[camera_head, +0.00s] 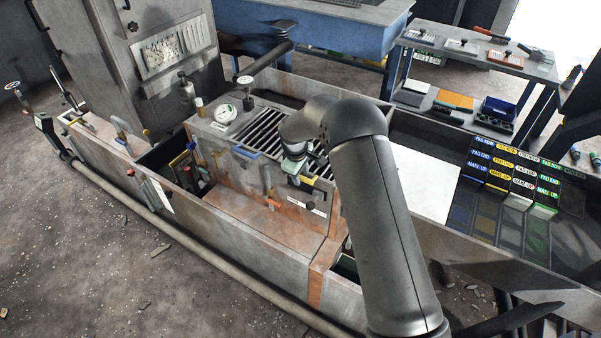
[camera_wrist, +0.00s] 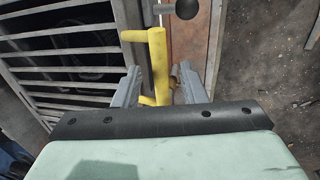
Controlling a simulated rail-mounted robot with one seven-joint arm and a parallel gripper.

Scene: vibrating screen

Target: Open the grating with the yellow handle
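The yellow handle (camera_wrist: 158,55) is a bent yellow bar at the edge of the barred metal grating (camera_wrist: 75,62) in the wrist view. My gripper (camera_wrist: 158,72) is open, with one grey finger on each side of the handle's upright part. A gap shows on both sides, so the fingers do not appear to press on it. In the head view, the dark-barred grating (camera_head: 262,130) lies flat in the top of the machine. My gripper (camera_head: 294,168) is over its right part, and the wrist hides some bars. The yellow handle is a small patch there (camera_head: 293,181).
A second barred section with a blue handle (camera_head: 246,152) lies just left. A round gauge (camera_head: 225,113) and a black knob (camera_wrist: 187,8) stand nearby. An orange lever (camera_head: 268,190) is on the front face. Labelled bins (camera_head: 510,175) are at right.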

